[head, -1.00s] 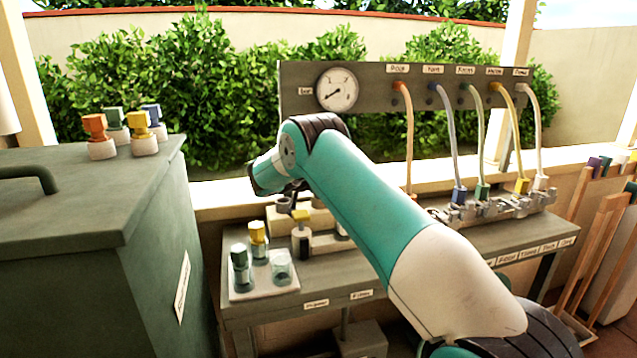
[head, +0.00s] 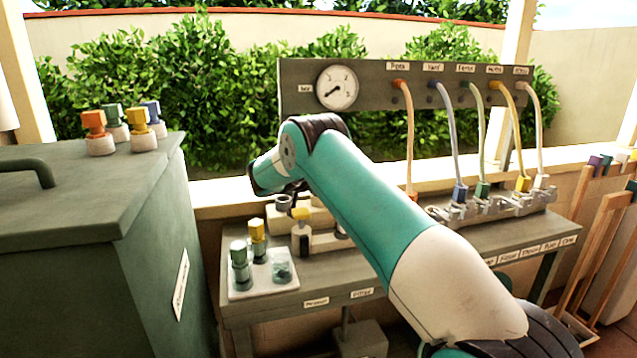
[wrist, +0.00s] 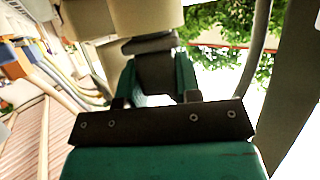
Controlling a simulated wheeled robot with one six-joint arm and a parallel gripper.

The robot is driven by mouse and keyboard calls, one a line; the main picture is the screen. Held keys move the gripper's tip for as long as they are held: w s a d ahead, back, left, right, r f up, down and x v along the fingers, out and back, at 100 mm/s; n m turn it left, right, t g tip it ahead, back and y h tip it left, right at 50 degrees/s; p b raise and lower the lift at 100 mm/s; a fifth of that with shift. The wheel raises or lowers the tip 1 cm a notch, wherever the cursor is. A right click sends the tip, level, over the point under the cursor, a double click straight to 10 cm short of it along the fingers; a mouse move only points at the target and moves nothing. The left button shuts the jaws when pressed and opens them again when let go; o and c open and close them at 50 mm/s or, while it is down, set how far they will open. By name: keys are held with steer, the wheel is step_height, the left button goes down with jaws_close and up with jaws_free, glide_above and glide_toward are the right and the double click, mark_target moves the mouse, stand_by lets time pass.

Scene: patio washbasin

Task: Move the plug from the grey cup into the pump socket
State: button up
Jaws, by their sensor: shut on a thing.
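My gripper (wrist: 157,82) shows in the wrist view with its two teal fingers closed on a dark grey-brown plug (wrist: 155,70). The plug's wider flange lies toward a beige block beyond the fingertips; whether they touch I cannot tell. In the head view my wrist hangs over the back left of the bench, and the fingers are mostly hidden behind my arm. I cannot make out the pump socket for certain.
A yellow-topped plug (head: 301,214) stands close by the cup. A large green cabinet (head: 80,235) stands left. A hose panel (head: 440,85) stands behind.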

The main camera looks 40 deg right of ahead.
steer(key=shift+f, duration=0.25)
steer(key=o, duration=0.6)
steer(key=shift+b+v, duration=0.45)
steer(key=shift+v, duration=5.05)
steer(key=shift+a, duration=0.1)
